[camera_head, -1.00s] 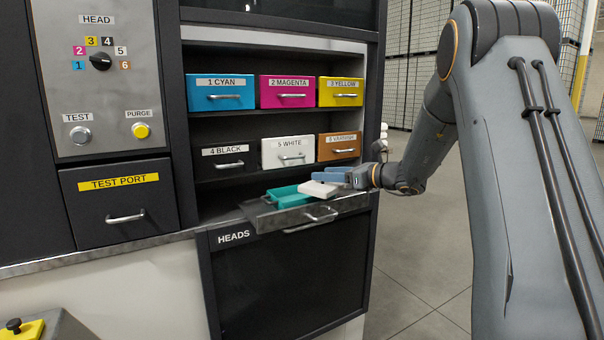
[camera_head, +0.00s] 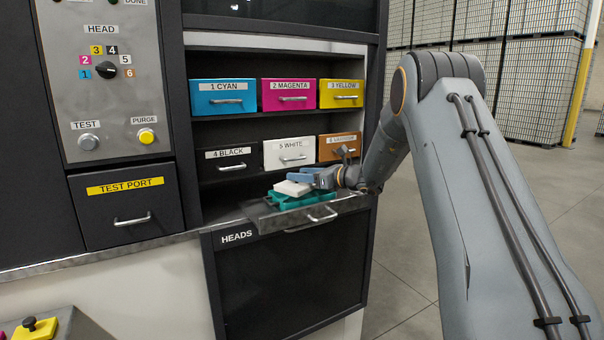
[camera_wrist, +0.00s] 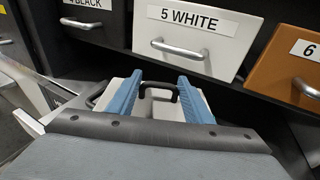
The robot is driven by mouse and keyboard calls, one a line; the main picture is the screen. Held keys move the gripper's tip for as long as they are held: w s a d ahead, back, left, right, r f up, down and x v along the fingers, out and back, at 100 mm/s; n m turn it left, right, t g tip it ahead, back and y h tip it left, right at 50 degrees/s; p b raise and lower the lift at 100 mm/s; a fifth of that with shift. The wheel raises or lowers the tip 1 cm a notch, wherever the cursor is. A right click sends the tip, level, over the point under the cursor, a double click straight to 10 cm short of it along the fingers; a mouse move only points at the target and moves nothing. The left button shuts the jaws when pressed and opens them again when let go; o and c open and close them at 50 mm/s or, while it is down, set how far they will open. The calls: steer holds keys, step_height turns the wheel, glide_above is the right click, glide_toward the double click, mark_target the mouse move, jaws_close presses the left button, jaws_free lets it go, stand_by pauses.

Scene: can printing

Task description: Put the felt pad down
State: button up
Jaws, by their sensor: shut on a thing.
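The felt pad (camera_head: 292,188) is a flat white block. My gripper (camera_head: 308,177) is shut on it with its blue fingers. The pad is over a teal tray (camera_head: 290,202) in the open metal drawer; I cannot tell if the two touch. In the wrist view the blue fingers (camera_wrist: 157,97) sit either side of a black handle (camera_wrist: 150,85) on the white pad (camera_wrist: 192,103). Much of the pad is hidden by the fingers and wrist.
The open drawer (camera_head: 272,219) sticks out above the HEADS panel (camera_head: 290,275). Above it, the shelf holds several coloured head boxes, with the white box (camera_head: 290,154) and brown box (camera_head: 338,148) close to my wrist. The TEST PORT drawer (camera_head: 128,205) at left is closed.

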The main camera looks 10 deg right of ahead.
steer(key=shift+f+b, duration=0.4)
steer(key=shift+f, duration=0.2)
steer(key=o, duration=1)
steer(key=shift+o, duration=0.2)
steer(key=shift+r, duration=0.15)
